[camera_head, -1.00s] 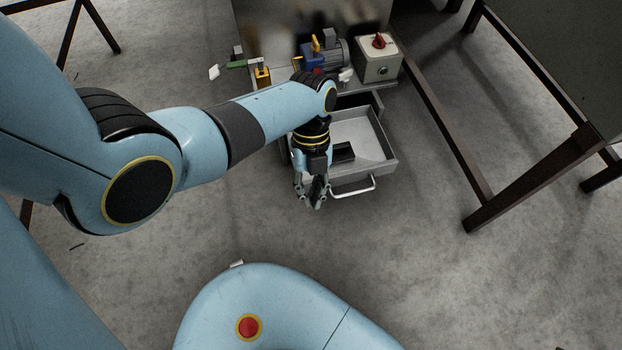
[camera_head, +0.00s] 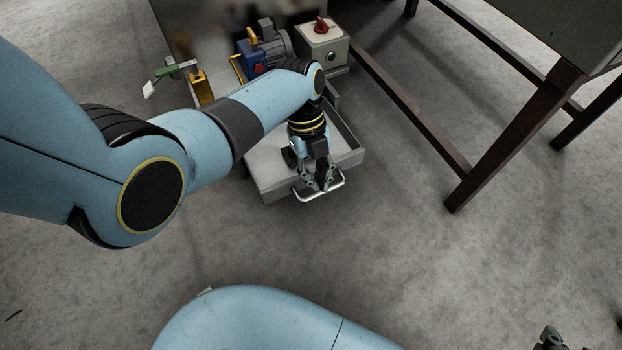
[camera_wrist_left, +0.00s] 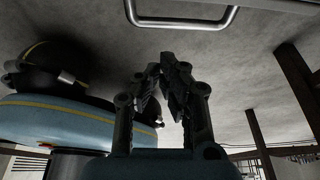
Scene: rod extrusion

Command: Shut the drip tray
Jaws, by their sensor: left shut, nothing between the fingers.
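The drip tray (camera_head: 268,181) is a grey drawer standing open at the front of the machine. Its pale bar handle (camera_head: 336,186) is on the front wall and also shows at the top of the left wrist view (camera_wrist_left: 185,24). My left gripper (camera_head: 322,186) is shut and empty, pointing down at the handle in the head view and hiding part of it. In the left wrist view the closed fingertips (camera_wrist_left: 168,62) appear apart from the handle. Part of my right gripper (camera_head: 550,336) shows at the bottom right edge; its fingers are unclear.
Above are a blue-grey motor (camera_head: 268,50) and a switch box (camera_head: 321,42) with a red knob. A dark-legged table (camera_head: 500,150) stands at right. The floor in front of the tray is clear.

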